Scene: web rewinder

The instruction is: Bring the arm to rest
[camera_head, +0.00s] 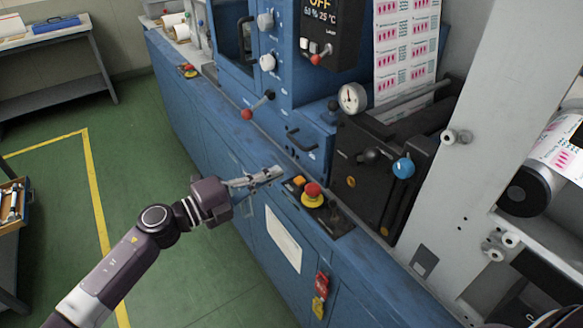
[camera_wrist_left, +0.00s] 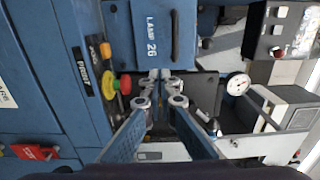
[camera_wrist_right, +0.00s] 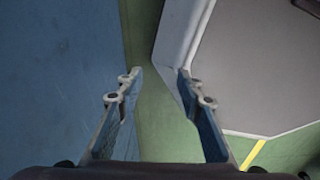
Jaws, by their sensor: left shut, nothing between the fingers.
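My left arm reaches in from the lower left in the head view. Its gripper (camera_head: 268,176) is over the front ledge of the blue machine (camera_head: 215,120), left of the red emergency button (camera_head: 313,190). In the left wrist view its fingers (camera_wrist_left: 161,78) meet at the tips and hold nothing. My right gripper (camera_wrist_right: 159,72) shows only in its own wrist view. Its fingers are apart with nothing between them, beside a blue panel (camera_wrist_right: 60,75) and above green floor.
A black unit with a blue knob (camera_head: 403,168) and a pressure gauge (camera_head: 352,98) stand right of the left gripper. A red-handled lever (camera_head: 257,106) juts out beyond it. Open green floor (camera_head: 140,130) lies left.

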